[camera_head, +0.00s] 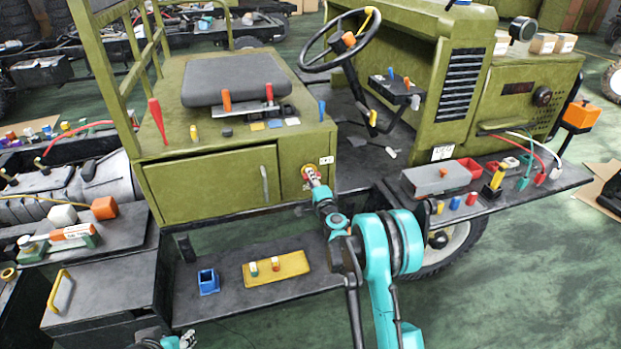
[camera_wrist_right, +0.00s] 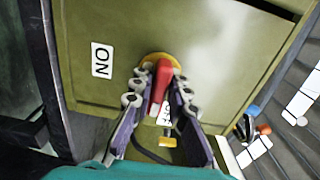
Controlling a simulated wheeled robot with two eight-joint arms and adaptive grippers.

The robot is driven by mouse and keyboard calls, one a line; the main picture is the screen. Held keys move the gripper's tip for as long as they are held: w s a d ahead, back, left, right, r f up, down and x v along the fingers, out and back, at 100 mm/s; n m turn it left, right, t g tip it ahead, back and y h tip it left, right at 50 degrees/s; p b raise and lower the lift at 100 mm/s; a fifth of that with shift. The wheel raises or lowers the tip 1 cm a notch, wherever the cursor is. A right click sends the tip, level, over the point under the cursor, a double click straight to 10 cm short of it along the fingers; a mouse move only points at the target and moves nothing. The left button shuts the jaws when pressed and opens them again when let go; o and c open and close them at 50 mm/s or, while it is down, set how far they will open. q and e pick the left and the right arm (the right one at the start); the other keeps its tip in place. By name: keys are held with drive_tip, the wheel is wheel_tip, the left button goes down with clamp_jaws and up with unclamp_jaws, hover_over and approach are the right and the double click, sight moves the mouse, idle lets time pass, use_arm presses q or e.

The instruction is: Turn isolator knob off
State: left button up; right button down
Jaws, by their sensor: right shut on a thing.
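The isolator knob is a red handle on a round yellow base (camera_head: 308,170), on the front of the green seat box. In the right wrist view the red handle (camera_wrist_right: 160,85) is between the fingers of my right gripper (camera_wrist_right: 158,88), which is shut on it. A white ON label (camera_wrist_right: 102,60) is left of the knob there. A second white label (camera_wrist_right: 168,114), partly hidden by the handle and fingers, is below it. In the head view my right gripper (camera_head: 316,182) reaches the knob from below. Only part of my left gripper (camera_head: 180,341) shows at the bottom edge; its fingers are unclear.
The green cabinet door (camera_head: 215,190) is closed, left of the knob. Below are a blue holder (camera_head: 208,281) and a yellow tray (camera_head: 262,280) on a dark step. The steering wheel (camera_head: 340,40) and a grey box (camera_head: 434,180) are to the right.

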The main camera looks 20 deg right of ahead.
drive_tip(key=c, duration=1.5)
unclamp_jaws()
drive_tip(key=shift+c, duration=0.2)
drive_tip(key=s, duration=1.2)
drive_tip(key=shift+d, duration=0.15)
